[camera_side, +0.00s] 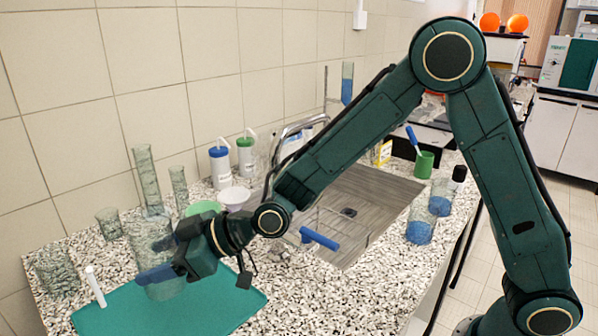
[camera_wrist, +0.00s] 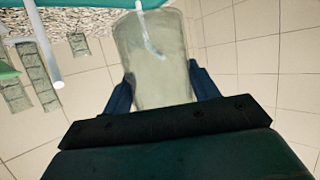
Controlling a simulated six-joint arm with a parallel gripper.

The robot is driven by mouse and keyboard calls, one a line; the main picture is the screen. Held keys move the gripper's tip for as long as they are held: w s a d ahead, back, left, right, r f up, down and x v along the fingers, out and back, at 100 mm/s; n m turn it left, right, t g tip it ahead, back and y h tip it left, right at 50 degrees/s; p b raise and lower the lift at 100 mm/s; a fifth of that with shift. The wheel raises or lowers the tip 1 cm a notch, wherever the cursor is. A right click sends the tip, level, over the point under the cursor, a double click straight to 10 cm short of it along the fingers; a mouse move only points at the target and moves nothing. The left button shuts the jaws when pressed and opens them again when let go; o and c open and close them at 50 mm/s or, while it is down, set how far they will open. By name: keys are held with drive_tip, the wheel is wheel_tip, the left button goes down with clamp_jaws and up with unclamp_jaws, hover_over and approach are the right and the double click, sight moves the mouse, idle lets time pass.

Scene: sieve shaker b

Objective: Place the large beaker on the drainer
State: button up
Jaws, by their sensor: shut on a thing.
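The large beaker (camera_side: 150,232), clear and upright, is at the left in the side view, over the green mat (camera_side: 215,308), which looks like the drainer. My gripper (camera_side: 162,260) is shut on it, with blue fingers on either side of its wall. In the wrist view the beaker (camera_wrist: 150,62) fills the middle between my fingertips (camera_wrist: 160,88). Its base overlaps the mat in the side view; I cannot tell whether it touches. A thin pale rod (camera_wrist: 148,30) shows across the beaker in the wrist view.
A white stick (camera_side: 95,287) stands at the mat's left, near a glass beaker (camera_side: 57,272). Tall cylinders (camera_side: 146,175) and a small beaker (camera_side: 109,222) stand behind. The sink (camera_side: 365,205) is to the right. The mat's front right is clear.

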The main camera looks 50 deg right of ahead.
drive_tip(key=shift+f, duration=2.3)
drive_tip(key=shift+f, duration=1.9)
drive_tip(key=shift+f, duration=0.15)
drive_tip(key=o, duration=1.3)
drive_tip(key=shift+s+d+r, duration=0.3)
drive_tip(key=v, duration=1.1)
